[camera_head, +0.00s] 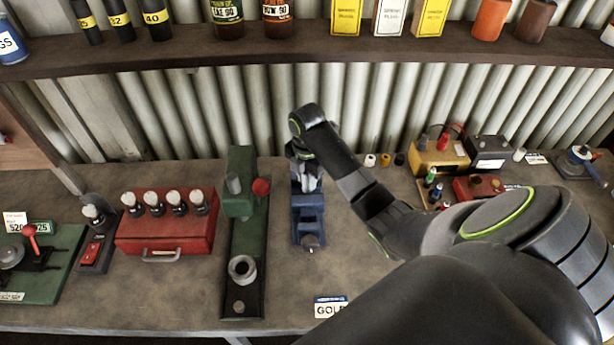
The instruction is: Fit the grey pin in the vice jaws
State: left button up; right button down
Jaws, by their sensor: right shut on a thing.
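The blue vice (309,228) stands on the bench near the middle of the view, with its screw end toward me. My right gripper (308,180) points down over the far part of the vice, at its jaws. It is shut on a small grey thing that looks like the grey pin, mostly hidden by the fingers and wrist. I cannot tell whether the pin is between the jaws or above them. My left gripper is not in view.
A green press (240,205) stands close left of the vice, with a red toolbox (166,230) beyond it. A yellow battery box (440,158) and a red tray (478,188) stand at right. A shelf (290,48) with bottles and boxes runs above the bench.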

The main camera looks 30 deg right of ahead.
jog(key=shift+f, duration=0.3)
dwell(0.5)
jog(key=c, duration=1.1)
grip_release()
jog(key=shift+r, duration=0.1)
jog(key=shift+c, duration=0.7)
jog(key=shift+d, duration=0.1)
